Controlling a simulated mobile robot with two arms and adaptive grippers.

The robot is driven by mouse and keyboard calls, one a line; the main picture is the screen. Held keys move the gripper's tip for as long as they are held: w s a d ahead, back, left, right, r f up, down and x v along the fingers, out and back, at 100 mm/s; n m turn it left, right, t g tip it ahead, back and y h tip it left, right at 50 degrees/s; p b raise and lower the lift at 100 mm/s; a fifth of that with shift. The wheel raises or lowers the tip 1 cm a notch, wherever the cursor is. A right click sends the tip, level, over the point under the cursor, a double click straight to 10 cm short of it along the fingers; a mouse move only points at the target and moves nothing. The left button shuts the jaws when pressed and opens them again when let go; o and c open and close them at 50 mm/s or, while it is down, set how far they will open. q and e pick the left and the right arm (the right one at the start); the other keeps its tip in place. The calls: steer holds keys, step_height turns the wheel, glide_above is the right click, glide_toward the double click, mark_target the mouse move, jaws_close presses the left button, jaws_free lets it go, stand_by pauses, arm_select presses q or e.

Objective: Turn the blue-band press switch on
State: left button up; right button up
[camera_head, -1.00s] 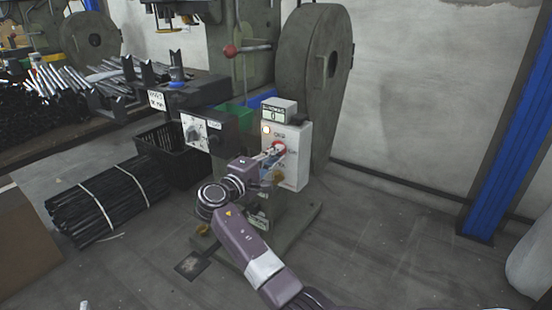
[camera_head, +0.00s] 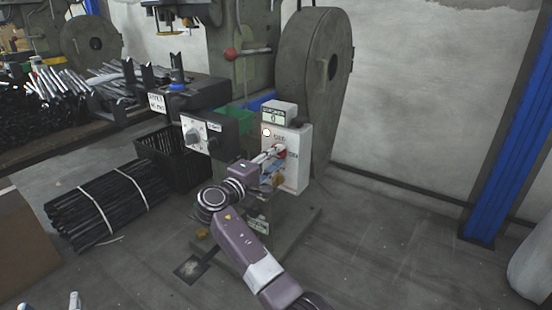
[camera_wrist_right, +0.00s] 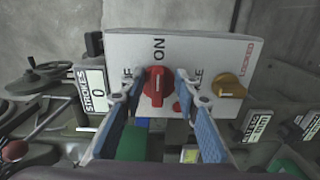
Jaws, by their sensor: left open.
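The press's switch box (camera_head: 298,172) is a white box below a small counter. In the right wrist view its white panel (camera_wrist_right: 205,47) carries a red rotary knob (camera_wrist_right: 156,92) with a white line upright towards the ON label, and a yellow knob (camera_wrist_right: 230,87). My right gripper (camera_wrist_right: 157,82) has one blue-padded finger on each side of the red knob, apparently with small gaps. In the head view my right gripper (camera_head: 270,158) is at the box front. My left gripper (camera_head: 48,303) shows only silver tips at the bottom left, apart and empty.
A large grey wheel housing (camera_head: 312,70) stands behind the box. A black control box with a dial (camera_head: 207,132) is left of it. A bundle of black rods (camera_head: 105,200) lies on the floor near a black crate (camera_head: 165,150).

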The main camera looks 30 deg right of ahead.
steer(key=v, duration=1.2)
stand_by(0.3)
